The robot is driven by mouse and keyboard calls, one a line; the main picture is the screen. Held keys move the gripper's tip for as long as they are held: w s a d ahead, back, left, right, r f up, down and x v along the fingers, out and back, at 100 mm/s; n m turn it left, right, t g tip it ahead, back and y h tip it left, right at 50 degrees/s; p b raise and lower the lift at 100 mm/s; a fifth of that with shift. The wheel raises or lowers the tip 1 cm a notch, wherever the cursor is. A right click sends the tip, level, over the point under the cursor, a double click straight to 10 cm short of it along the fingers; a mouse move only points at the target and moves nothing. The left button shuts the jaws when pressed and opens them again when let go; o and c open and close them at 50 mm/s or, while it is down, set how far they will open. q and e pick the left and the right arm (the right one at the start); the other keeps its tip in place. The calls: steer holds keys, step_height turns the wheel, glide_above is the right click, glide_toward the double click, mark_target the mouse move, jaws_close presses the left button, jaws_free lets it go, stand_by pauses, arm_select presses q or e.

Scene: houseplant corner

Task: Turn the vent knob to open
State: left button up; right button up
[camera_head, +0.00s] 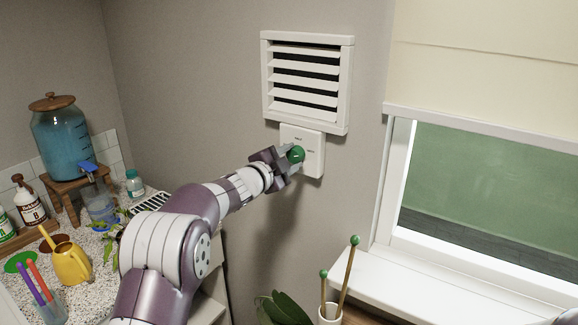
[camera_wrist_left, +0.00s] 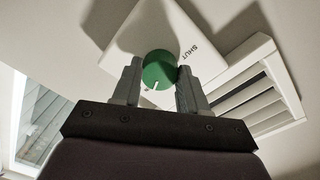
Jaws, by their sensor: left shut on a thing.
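The green round vent knob (camera_head: 296,153) sits on a white square plate (camera_head: 315,160) on the wall. My left gripper (camera_head: 283,160) is shut on the knob, one finger on each side. In the left wrist view the knob (camera_wrist_left: 160,66) shows between the fingertips, with a white mark near its lower edge. The word SHUT is on the plate (camera_wrist_left: 207,28) to the right of the knob; the mark does not point at it. Another small label on the plate is too small to read in the head view. My right gripper is out of view.
The white slatted vent (camera_head: 305,82) is right above the plate, with dark gaps between its slats. A window (camera_head: 480,190) is to the right. A counter at the left holds a blue dispenser (camera_head: 62,140) and a yellow watering can (camera_head: 72,264). Green-tipped sticks (camera_head: 347,275) stand below.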

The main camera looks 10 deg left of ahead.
arm_select(q)
steer(key=shift+m, duration=0.4)
steer(key=o, duration=1.1)
steer(key=shift+c, duration=0.2)
steer(key=b+v, duration=0.3)
steer(key=v, duration=0.9)
steer(key=shift+s, duration=0.3)
steer(key=shift+a, duration=0.15)
